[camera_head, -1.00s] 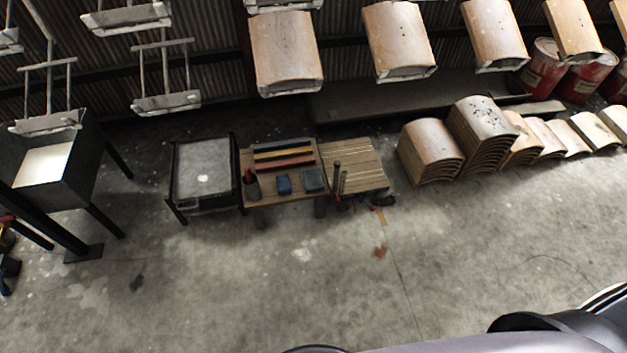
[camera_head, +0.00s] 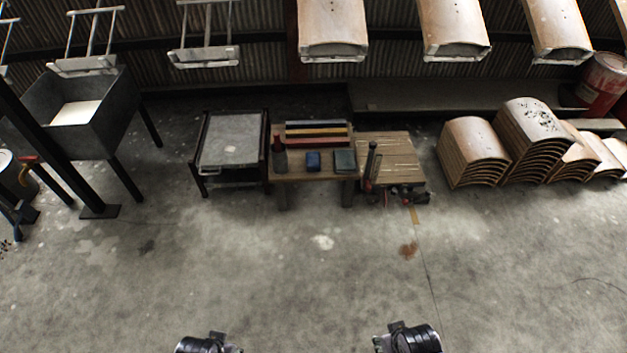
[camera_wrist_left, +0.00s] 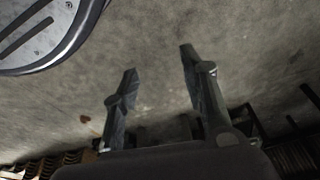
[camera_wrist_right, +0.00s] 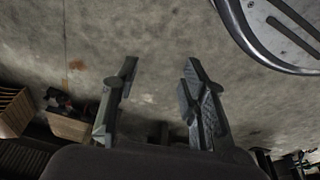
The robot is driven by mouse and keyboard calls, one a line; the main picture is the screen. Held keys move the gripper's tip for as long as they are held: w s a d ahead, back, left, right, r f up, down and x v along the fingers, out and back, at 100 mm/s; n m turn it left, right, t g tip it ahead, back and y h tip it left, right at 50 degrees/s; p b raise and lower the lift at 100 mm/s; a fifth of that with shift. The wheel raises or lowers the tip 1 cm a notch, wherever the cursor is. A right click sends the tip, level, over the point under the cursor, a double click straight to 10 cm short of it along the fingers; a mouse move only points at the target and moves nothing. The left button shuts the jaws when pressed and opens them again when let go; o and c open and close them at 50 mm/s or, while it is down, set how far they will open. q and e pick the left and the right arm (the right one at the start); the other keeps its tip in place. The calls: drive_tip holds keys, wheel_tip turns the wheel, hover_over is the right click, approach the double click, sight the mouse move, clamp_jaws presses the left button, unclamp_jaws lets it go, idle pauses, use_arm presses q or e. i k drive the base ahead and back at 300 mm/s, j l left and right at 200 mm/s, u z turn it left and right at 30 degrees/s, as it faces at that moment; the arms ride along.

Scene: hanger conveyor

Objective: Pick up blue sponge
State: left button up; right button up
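The blue sponge (camera_head: 313,161) is a small blue block on top of the wooden table (camera_head: 294,176). It lies between a dark bottle with a reddish top (camera_head: 279,154) on its left and a green block (camera_head: 345,161) on its right. My left gripper (camera_wrist_left: 158,60) is open and empty in the left wrist view, over the bare floor. My right gripper (camera_wrist_right: 160,62) is also open and empty in the right wrist view. In the head view only dark wrist parts of both arms show at the bottom edge, well short of the table. The sponge cannot be made out in the wrist views.
Coloured bars (camera_head: 318,134) lie behind the sponge. A grey-topped cart (camera_head: 231,140) stands left of the table. A slatted wooden surface (camera_head: 393,160) with upright tools adjoins it on the right. Stacked curved panels (camera_head: 474,145) stand farther right. Hangers (camera_head: 205,53) hang above. The floor in front is clear.

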sight(312, 162)
drive_tip(key=i+j, duration=0.25)
drive_tip(key=j, duration=0.15)
drive_tip(key=i+j, duration=0.25)
drive_tip(key=i+j+z, duration=0.1)
drive_tip(key=i+j, duration=0.15)
drive_tip(key=j, duration=0.25)
